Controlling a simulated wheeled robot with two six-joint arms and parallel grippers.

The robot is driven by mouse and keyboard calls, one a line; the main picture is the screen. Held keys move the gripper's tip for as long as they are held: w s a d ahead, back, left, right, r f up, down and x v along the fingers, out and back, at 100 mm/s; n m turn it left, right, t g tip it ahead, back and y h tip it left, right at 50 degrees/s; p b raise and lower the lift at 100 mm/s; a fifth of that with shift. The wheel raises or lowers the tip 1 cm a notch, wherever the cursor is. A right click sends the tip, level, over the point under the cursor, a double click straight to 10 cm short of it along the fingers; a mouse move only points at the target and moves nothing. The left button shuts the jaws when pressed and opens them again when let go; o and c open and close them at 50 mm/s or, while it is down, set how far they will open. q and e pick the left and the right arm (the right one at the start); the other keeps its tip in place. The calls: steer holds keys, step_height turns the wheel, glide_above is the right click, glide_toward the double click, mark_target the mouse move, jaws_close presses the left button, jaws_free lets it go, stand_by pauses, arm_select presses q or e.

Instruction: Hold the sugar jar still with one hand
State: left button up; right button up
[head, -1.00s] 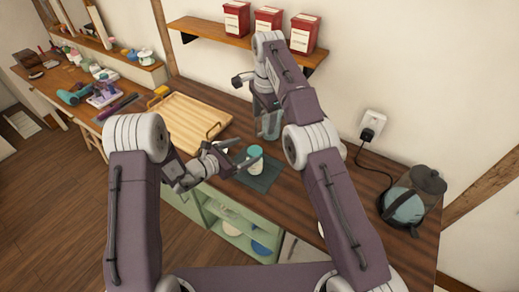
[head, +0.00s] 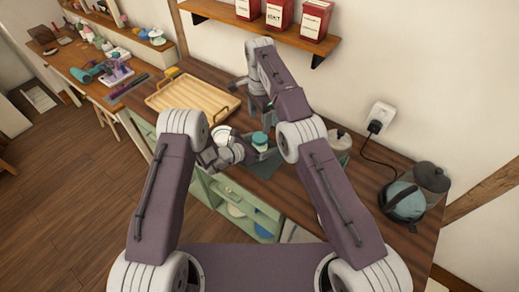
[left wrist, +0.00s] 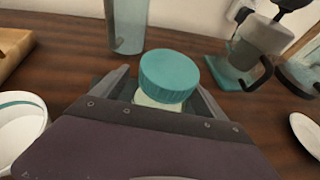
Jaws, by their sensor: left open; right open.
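The sugar jar, with a ribbed teal lid (head: 260,139), stands on the wooden counter. In the left wrist view its lid (left wrist: 168,76) and a little of its pale body show between the two fingers; the lower part is hidden by my gripper. My left gripper (head: 252,150) is open with its fingers on either side of the jar; contact cannot be made out. My right gripper (head: 246,98) is open above the counter, behind the jar, and partly hidden by its own arm.
A white cup (head: 223,134) stands left of the jar; it also shows in the left wrist view (left wrist: 22,122). A tall glass (left wrist: 127,25) stands behind the jar. A wooden tray (head: 180,88) lies further left. A kettle (head: 405,201) stands at right. Red tins sit on the shelf (head: 230,22).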

arm_select(q)
steer(key=shift+w+d+f, duration=0.2)
steer(key=shift+w+d, duration=0.1)
steer(key=shift+d, duration=0.15)
steer(key=shift+a, duration=0.1)
jaws_close()
jaws_free()
steer(key=shift+s, duration=0.1)
